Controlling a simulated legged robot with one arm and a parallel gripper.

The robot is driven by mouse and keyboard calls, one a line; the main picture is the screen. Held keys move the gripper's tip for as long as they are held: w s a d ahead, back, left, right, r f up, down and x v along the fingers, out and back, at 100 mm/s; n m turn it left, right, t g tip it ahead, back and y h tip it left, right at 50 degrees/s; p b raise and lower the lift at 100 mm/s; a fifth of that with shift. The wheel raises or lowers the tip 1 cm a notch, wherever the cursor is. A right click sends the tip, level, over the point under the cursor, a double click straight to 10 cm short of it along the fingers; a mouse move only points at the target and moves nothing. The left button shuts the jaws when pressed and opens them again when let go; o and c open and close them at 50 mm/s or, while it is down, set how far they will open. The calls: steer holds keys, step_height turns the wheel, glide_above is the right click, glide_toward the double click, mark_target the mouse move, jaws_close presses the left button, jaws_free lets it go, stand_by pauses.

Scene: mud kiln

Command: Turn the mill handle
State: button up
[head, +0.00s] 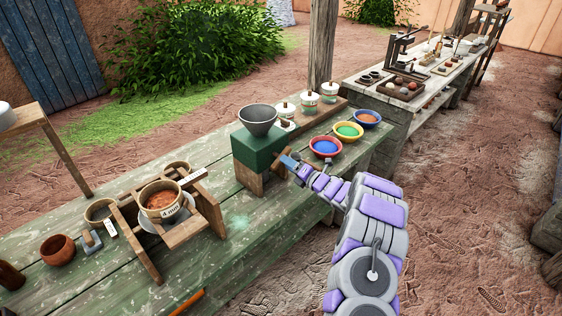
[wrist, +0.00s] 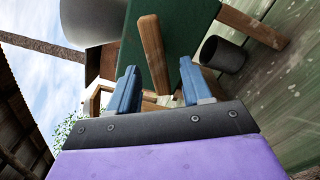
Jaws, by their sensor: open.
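The mill is a green box (head: 258,150) with a grey funnel (head: 258,117) on top, standing on wooden legs on the green-washed table. Its handle, a wooden bar (wrist: 152,45), crosses the gap between my fingers in the wrist view, in front of the green box. My gripper (head: 288,163) is at the right side of the mill in the head view. In the wrist view my gripper's blue fingers (wrist: 157,75) are apart, one on each side of the bar. The bar looks clear of both fingers. In the head view my gripper mostly hides the handle.
Bowls of red-rimmed blue powder (head: 325,146), green powder (head: 348,131) and orange powder (head: 367,118) stand right of the mill, near my arm. Lidded white jars (head: 308,98) stand behind. A wooden stand with a sieve (head: 161,202) is at left. A dark cup (wrist: 222,54) shows beside the mill.

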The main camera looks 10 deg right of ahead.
mark_target(278, 156)
steer(key=shift+b+x, duration=0.3)
steer(key=shift+x, duration=2)
steer(key=shift+r, duration=0.1)
jaws_close()
steer(key=shift+s+m+p, duration=0.1)
steer(key=shift+m+p, duration=0.3)
